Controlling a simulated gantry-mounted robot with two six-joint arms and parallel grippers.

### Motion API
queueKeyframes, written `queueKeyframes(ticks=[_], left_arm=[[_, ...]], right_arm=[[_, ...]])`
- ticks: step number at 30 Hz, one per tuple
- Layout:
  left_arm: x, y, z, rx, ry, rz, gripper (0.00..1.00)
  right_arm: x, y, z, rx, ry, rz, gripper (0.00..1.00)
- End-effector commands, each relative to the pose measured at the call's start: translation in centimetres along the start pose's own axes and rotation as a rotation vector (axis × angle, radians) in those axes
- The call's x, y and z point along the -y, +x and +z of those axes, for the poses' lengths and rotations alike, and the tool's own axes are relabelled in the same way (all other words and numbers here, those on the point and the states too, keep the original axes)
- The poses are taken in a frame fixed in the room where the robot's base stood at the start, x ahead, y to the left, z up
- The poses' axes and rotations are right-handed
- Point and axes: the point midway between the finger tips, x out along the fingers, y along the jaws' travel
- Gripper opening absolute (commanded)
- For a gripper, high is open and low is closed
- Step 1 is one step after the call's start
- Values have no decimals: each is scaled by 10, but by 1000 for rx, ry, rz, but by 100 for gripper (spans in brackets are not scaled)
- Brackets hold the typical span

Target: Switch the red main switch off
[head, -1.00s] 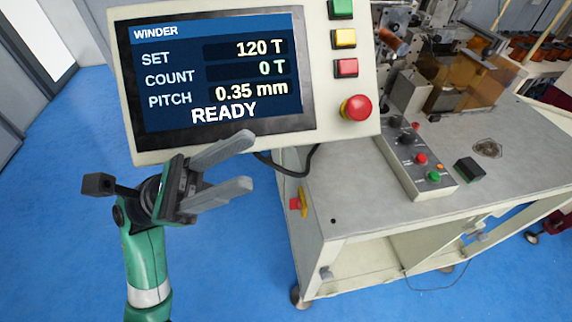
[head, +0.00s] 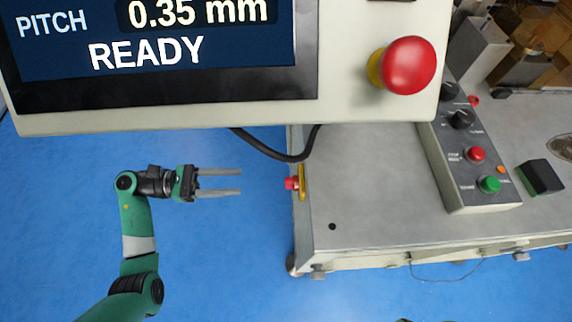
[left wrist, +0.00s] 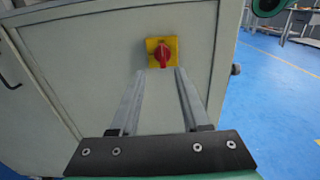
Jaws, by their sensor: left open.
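The red main switch (head: 291,183) sits on a yellow plate (head: 302,182) on the left side of the bench in the head view. In the left wrist view the red switch knob (left wrist: 162,54) is upright on its square yellow plate (left wrist: 150,45), straight beyond the fingertips. My left gripper (head: 241,182) is open and empty, to the left of the switch and pointing at it, with a gap between. In the left wrist view its two fingers (left wrist: 163,72) end just below the knob. My right gripper is not in view.
The control panel with a READY screen (head: 160,60) and a red emergency button (head: 407,65) overhangs the top. A black cable (head: 270,150) hangs below it. A button box (head: 465,165) stands on the bench (head: 375,190). Blue floor around my left arm is clear.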

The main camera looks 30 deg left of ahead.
Motion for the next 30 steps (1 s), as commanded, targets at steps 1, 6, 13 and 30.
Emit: queueKeyframes(ticks=[1,6,13,30], left_arm=[[0,3,0,0,0,-2,46],[1,27,-1,-1,2,-6,46],[1,80,-2,0,2,-6,46],[0,116,1,1,1,-1,41]], right_arm=[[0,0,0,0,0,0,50],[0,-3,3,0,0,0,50],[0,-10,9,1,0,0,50],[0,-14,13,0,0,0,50]])
